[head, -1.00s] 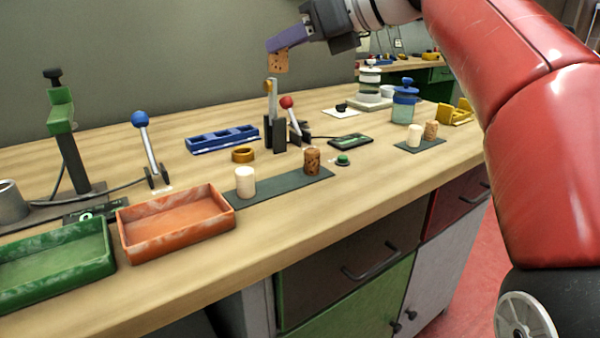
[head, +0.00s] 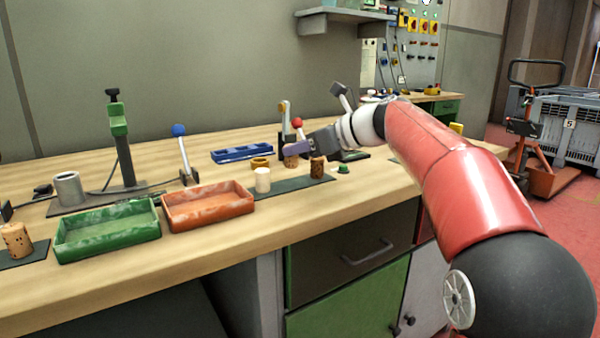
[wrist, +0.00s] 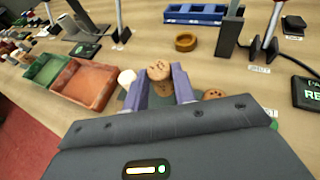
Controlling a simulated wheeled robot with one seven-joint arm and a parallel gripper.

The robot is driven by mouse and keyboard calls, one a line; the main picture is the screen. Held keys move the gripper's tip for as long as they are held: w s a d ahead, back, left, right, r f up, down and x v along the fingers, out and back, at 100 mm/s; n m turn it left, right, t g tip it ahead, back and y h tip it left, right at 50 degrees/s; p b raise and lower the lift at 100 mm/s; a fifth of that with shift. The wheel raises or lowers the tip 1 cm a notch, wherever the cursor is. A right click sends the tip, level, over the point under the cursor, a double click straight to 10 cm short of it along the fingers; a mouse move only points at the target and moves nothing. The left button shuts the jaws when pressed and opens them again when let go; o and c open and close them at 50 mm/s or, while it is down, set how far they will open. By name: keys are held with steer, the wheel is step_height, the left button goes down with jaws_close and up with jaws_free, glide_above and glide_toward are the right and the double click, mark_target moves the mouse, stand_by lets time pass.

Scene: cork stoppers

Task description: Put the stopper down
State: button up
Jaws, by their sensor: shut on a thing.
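My gripper (head: 289,150), with purple fingers, is shut on a speckled tan cork stopper (head: 291,161). In the wrist view the held stopper (wrist: 158,70) sits between the two fingers. It is over or just behind the dark mat (head: 290,185), between a pale stopper (head: 263,181) on its left and a darker brown cork (head: 318,168) on its right. Both of these stand upright on the mat. The held stopper's lower end looks slightly above the bench; I cannot tell whether it touches anything.
An orange tray (head: 207,211) and a green tray (head: 106,240) stand left of the mat. A brass ring (head: 260,162) and a blue rack (head: 242,153) lie behind. A red-knobbed lever (head: 298,124) stands close behind my gripper. A green button (head: 343,169) is at right.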

mark_target(297, 165)
step_height(297, 165, down, 4)
steer(key=b, duration=0.4)
steer(key=shift+r, duration=0.1)
steer(key=o, duration=0.5)
steer(key=shift+f, duration=0.2)
steer(key=o, duration=0.4)
